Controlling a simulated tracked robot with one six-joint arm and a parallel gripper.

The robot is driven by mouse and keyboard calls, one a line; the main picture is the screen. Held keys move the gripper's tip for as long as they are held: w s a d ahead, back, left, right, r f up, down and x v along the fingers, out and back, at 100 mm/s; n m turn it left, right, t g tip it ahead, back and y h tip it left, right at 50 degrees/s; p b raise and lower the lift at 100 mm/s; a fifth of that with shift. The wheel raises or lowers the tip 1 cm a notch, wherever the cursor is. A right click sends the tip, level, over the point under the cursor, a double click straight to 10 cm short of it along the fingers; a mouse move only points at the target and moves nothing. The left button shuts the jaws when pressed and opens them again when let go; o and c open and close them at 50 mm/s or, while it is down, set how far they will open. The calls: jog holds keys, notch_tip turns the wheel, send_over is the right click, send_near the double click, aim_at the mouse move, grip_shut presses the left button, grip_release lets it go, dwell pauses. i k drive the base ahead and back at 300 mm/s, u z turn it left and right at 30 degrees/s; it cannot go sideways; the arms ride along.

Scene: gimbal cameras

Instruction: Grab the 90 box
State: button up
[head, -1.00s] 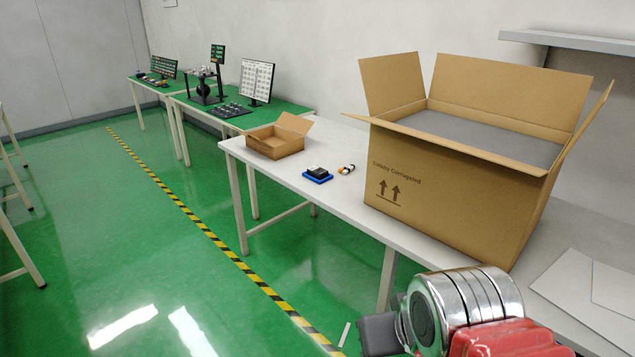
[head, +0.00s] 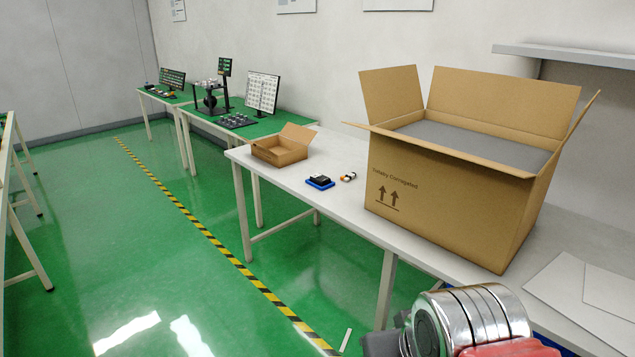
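No box with a readable "90" mark shows. A large open cardboard box (head: 450,195) stands on the white table at the right; its front has dark print and two up arrows, and grey material fills it near the top. A small open cardboard box (head: 281,150) sits at the table's far left end. Its contents are hidden. Silver and red parts of my arm show at the bottom right, in front of the table. My gripper's fingers are not in view.
Green-topped workbenches (head: 262,127) stand beyond.

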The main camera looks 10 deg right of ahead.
aim_at(321, 180)
jog(key=u, duration=0.3)
jog(key=i, duration=0.65)
jog(key=u, duration=0.55)
jog(key=i, duration=2.15)
jog(key=z, duration=0.85)
jog(key=i, duration=1.05)
jog(key=z, duration=0.65)
